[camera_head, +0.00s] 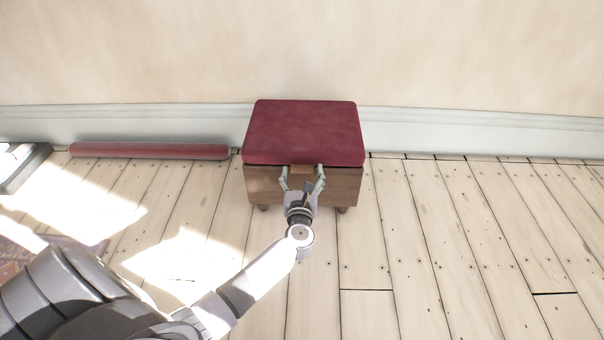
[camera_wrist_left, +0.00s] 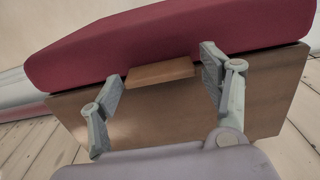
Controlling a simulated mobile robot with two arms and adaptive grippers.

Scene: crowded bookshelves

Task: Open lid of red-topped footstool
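The footstool has a wooden box body (camera_head: 345,187) on short legs and a padded red lid (camera_head: 305,132), which lies shut on top. A small wooden tab (camera_head: 302,170) sticks out at the front under the lid's edge. My left gripper (camera_head: 301,172) is open in front of the box, with one finger on each side of the tab. In the left wrist view the tab (camera_wrist_left: 161,73) lies between the spread fingers, the red lid (camera_wrist_left: 170,38) is above, and the wooden front (camera_wrist_left: 165,113) is behind them. I cannot tell whether the fingers touch anything. My right gripper is not in view.
The footstool stands against a pale wall with a white baseboard (camera_head: 480,131). A long red bar-like object (camera_head: 150,151) lies along the wall to the left. A dark-framed object (camera_head: 22,163) is at the far left. The plank floor at right is clear.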

